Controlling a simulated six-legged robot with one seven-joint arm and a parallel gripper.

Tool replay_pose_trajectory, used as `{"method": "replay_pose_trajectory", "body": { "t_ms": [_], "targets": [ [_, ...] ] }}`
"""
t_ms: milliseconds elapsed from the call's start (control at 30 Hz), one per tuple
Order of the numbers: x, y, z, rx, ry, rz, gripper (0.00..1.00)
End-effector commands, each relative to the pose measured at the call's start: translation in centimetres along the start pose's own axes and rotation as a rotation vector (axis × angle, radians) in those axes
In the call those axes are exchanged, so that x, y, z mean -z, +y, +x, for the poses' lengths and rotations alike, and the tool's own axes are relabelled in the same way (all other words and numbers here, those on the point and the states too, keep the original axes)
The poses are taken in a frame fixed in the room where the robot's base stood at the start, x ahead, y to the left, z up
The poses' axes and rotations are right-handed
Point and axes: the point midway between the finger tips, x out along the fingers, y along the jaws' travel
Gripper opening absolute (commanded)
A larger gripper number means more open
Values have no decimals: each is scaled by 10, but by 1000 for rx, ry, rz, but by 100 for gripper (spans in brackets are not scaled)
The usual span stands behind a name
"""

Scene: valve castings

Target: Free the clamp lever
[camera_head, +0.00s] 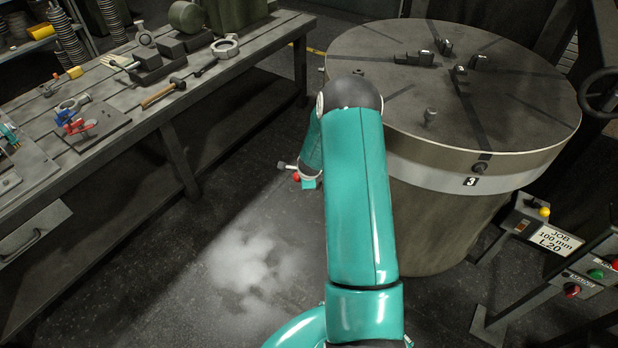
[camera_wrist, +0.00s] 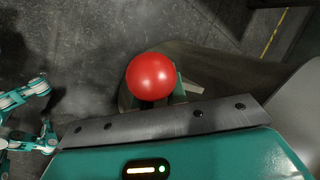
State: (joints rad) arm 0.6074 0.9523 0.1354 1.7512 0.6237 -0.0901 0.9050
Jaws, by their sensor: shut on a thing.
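A red ball (camera_wrist: 152,76) sits at my gripper (camera_wrist: 165,92), which is shut on it at the middle of the wrist view. The ball also shows as a small red spot in the head view (camera_head: 296,177), at the end of my arm, left of the large round table. A short grey bar with a dark end (camera_head: 284,165) sticks out to the left beside it. Whether the ball belongs to the clamp lever, and what it joins to, is hidden by my gripper and arm.
The large round table (camera_head: 530,110) stands just right of my gripper, with black clamp pieces (camera_head: 414,58) on top. A long workbench (camera_head: 215,85) with tools runs along the left. Control stands (camera_head: 525,214) are at right. The floor (camera_head: 190,240) between is open.

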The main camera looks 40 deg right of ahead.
Motion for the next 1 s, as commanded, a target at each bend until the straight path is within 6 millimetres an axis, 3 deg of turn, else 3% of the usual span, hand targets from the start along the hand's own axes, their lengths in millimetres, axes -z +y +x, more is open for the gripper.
{"method": "replay_pose_trajectory", "body": {
  "t_ms": [33, 400, 1000],
  "targets": [
    [-16, -1, 0, 19, -7, -15, 0],
    [-35, 28, 16, 189, 118, -97, 0],
    [-44, 52, 30, 332, 218, -161, 0]
  ]
}}
